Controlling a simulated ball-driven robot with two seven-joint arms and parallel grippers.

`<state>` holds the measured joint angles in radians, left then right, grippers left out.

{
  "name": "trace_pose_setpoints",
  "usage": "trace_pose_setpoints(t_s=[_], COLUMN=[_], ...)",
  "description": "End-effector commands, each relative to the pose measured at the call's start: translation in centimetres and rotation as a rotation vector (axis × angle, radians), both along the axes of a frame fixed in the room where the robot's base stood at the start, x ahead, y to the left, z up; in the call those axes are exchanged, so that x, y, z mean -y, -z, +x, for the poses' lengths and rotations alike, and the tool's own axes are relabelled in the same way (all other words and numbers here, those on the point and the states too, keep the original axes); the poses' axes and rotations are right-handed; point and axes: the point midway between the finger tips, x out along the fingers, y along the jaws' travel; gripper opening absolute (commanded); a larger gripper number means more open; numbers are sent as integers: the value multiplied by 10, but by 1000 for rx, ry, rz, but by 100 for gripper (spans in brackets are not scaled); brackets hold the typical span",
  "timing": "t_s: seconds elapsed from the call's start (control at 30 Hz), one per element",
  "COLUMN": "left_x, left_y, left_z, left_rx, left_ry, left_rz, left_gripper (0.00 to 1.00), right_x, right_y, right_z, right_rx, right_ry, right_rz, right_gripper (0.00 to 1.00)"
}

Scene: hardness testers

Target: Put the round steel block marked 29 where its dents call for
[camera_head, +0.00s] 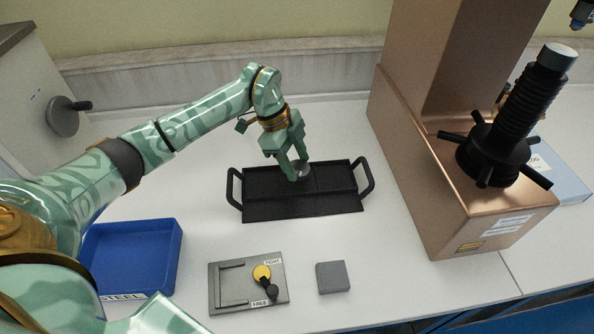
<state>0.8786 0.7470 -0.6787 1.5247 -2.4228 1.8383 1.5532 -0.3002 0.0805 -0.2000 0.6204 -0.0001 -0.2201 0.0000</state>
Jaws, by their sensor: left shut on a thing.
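My left gripper (295,171) is shut on a round steel block (303,170) at the black tray (266,209). The block sits between the fingertips, partly hidden by them. I cannot tell whether it touches the tray floor, and its mark and dents are too small to read. A blue bin (172,263) labelled STEEL stands at the lower left, partly behind my arm. The copper-coloured hardness tester (425,165) stands at the right, with a black threaded spindle (530,105) topped by a pale round face. My right gripper is not in view.
A grey fixture plate (218,290) with a yellow-and-black lever (263,274) lies at the front. A grey square block (333,277) lies beside it. A light-blue box (567,180) is behind the tester. Bare white tabletop lies between the tray and these front things.

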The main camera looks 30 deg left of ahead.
Motion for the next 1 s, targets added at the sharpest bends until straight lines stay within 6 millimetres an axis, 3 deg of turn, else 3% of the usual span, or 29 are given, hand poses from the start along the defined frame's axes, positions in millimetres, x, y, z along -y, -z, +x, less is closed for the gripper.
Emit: trace_pose_setpoints(t_s=[0.03, 0.17, 0.5, 0.53, 0.57, 0.87, 1.0], left_x=[1, 0, 0, 0, 0, 0, -6], left_y=[14, 34, 33, 34, 34, 32, 15], left_z=[1, 0, 0, 0, 0, 0, 0], left_rx=[-6, -4, 0, 0, 0, 0, 3], left_ry=[-1, 0, -1, -1, -1, -1, -2], left_rz=[-3, -1, 0, 1, 1, 0, 2], left_gripper=[14, 14, 14, 53, 59, 59, 59], right_x=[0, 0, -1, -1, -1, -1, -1], right_y=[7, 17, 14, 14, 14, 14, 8], right_z=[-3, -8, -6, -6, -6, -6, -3], right_rx=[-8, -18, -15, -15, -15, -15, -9], right_ry=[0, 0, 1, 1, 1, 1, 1], right_rz=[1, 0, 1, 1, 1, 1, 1], right_gripper=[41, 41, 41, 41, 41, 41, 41])
